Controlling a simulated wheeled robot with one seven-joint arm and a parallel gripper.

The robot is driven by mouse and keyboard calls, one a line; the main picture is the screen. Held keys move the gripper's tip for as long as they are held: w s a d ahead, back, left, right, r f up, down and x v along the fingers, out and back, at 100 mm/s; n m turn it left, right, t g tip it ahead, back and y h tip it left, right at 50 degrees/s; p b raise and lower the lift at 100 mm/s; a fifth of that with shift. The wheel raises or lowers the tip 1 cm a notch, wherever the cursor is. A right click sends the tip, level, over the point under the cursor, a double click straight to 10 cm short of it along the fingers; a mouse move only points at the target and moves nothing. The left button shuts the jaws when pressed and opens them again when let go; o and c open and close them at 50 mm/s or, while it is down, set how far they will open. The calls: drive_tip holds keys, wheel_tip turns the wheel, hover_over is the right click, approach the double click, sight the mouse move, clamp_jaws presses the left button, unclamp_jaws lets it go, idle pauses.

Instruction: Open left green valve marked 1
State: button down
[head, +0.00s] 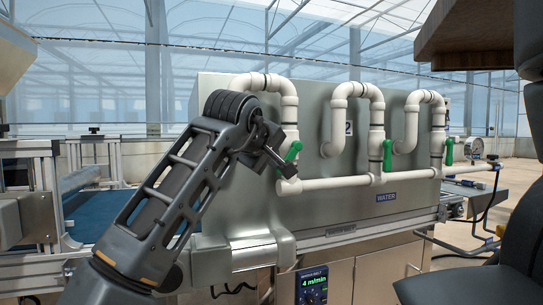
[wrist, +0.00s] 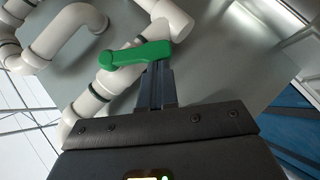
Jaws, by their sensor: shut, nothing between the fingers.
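The left green valve handle (head: 294,150) sits on the leftmost white pipe of the water panel and slants in the head view. In the wrist view the green handle (wrist: 136,54) lies across the pipe, just beyond my fingertips. My gripper (head: 287,170) is at this left valve, its fingers shut with nothing between them. In the wrist view my gripper (wrist: 157,70) has its closed tips right at the handle's edge, overlapping it in the picture. I cannot tell whether they touch. The mark 1 is not visible; my arm covers part of the panel there.
A middle green handle (head: 387,155) and a right green handle (head: 449,152) hang on the other white pipes. A label 2 (head: 349,128) shows between pipes. A lower white pipe (head: 340,183) runs across above the WATER sign (head: 386,197). A blue belt (head: 90,215) lies at left.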

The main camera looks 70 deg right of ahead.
drive_tip(key=shift+s+d+f+n+g+h+p, duration=0.4)
drive_tip(key=shift+f+n+h+p, duration=0.25)
drive_tip(key=shift+n+h+p, duration=0.15)
drive_tip(key=shift+s+d+f+n+g+h+p, duration=0.3)
drive_tip(key=shift+f+n+h+p, duration=0.3)
drive_tip(key=shift+h, duration=0.35)
drive_tip(key=shift+s+d+f+n+g+h+p, duration=0.3)
drive_tip(key=shift+s+f+n+h+p, duration=0.15)
drive_tip(key=shift+f+n+h+p, duration=0.3)
drive_tip(key=shift+r, duration=0.1)
